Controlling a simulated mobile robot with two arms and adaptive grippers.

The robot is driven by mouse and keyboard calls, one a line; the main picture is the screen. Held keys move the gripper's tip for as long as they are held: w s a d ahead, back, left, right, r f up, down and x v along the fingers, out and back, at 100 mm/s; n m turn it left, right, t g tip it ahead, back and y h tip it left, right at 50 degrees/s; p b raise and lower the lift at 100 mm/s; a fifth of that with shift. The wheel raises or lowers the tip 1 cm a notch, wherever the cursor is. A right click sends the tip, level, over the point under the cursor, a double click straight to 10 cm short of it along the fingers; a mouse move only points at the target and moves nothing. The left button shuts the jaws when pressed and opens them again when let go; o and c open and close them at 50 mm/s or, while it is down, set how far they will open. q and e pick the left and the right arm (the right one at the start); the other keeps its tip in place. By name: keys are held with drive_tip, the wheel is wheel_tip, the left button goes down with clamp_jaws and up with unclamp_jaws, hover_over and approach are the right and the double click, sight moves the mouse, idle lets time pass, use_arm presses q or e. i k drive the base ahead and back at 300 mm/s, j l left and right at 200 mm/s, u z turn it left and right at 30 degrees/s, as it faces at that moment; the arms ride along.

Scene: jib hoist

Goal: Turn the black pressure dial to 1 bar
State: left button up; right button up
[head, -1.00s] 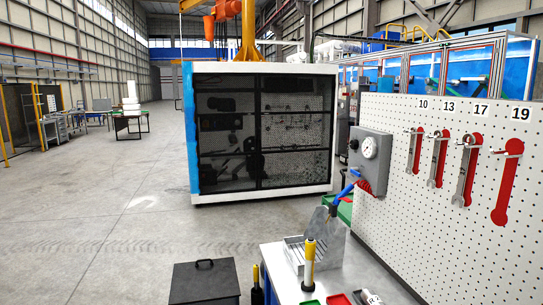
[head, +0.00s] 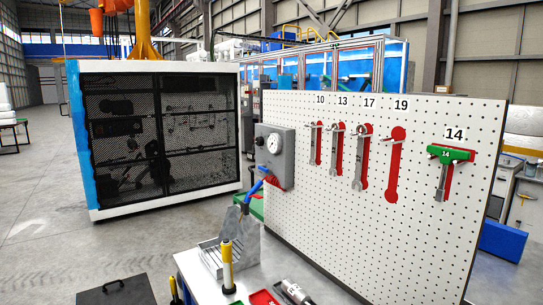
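A grey box (head: 286,170) is fixed at the left end of the white pegboard. A round white-faced gauge (head: 273,144) is on its front; its reading is too small to make out. A small black knob, which looks like the pressure dial (head: 260,141), sits at the box's left edge. Its setting cannot be read. A red coiled part (head: 274,182) and a blue piece (head: 254,189) are below the box. Neither of my grippers is in view.
The pegboard (head: 330,220) holds several wrenches and a green-handled tool (head: 449,154). A workbench (head: 196,273) with a metal rack and a yellow-black tool (head: 227,265) stands in front. A mesh-sided cabinet (head: 92,150) stands behind left.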

sight(260, 141)
drive_tip(key=i+j+z, duration=0.25)
drive_tip(key=i+j, duration=0.45)
drive_tip(key=j, duration=0.15)
